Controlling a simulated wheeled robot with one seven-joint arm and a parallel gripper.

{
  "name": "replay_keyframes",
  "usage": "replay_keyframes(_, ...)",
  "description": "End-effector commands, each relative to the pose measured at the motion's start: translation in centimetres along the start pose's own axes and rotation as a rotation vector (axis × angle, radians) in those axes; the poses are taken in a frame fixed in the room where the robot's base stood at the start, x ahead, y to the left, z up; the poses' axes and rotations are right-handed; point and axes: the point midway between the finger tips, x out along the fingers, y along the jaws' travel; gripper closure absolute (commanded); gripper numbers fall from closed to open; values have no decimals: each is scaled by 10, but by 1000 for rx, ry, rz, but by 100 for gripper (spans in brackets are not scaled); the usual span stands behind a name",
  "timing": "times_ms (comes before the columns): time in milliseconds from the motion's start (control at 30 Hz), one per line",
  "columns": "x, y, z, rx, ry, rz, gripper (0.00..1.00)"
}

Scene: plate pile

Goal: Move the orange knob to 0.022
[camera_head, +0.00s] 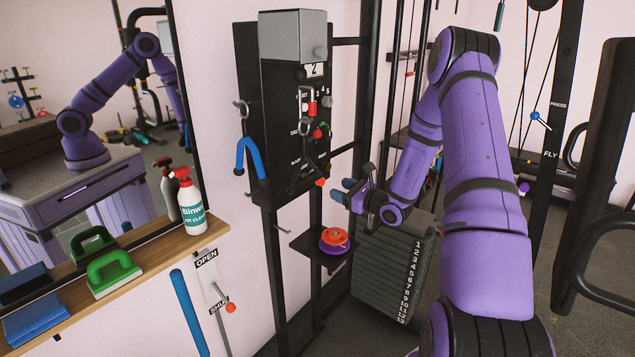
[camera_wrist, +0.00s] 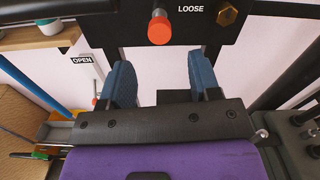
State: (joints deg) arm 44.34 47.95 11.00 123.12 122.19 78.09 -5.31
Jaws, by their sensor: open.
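An orange knob (camera_head: 320,182) sits low on the black upright panel (camera_head: 279,130) in the head view. In the wrist view, the orange knob (camera_wrist: 159,28) stands on a short metal stem, with the word LOOSE to its right. My gripper (camera_head: 343,190) is just to the right of the knob in the head view, its blue fingers apart and empty. In the wrist view, my gripper (camera_wrist: 161,72) points towards the panel, and the knob lies ahead, sideways between the two fingers, not touching them. I cannot read any scale value by the knob.
Red knobs (camera_head: 312,108) and a black handle sit higher on the panel. Orange and purple discs (camera_head: 335,237) lie on a small shelf below my gripper. A numbered weight stack (camera_head: 395,265) stands to the right. An OPEN/SHUT lever (camera_head: 231,307) is at lower left.

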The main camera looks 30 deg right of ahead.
Motion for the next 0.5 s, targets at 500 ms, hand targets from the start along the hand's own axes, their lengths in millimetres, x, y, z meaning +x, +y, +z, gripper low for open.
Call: replay_keyframes(500, 80, 1, 0, -1, -1, 3, 43)
